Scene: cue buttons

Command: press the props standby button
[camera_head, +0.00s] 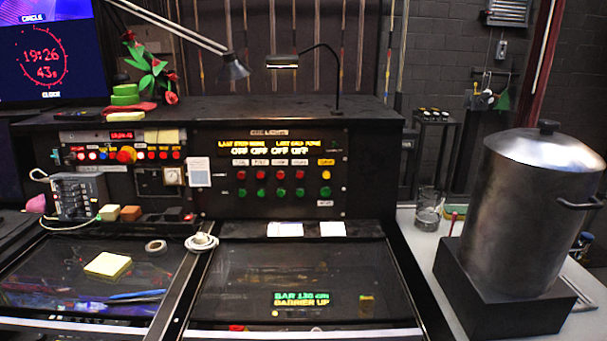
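The cue lights panel (222,208) stands upright in the middle of the desk's raised back. It has a row of red buttons (261,175) above a row of green buttons (261,193). Small labels (259,162) sit above the columns, too small to read, so I cannot tell which button is props standby. An amber display (270,147) above the buttons shows OFF several times. Neither of my grippers is in view.
A desk lamp (282,62) arches over the console. A white coiled cable (201,242) and paper notes (285,229) lie before the panel. A large metal pot (520,215) stands on a black block at right. The space directly before the buttons looks clear.

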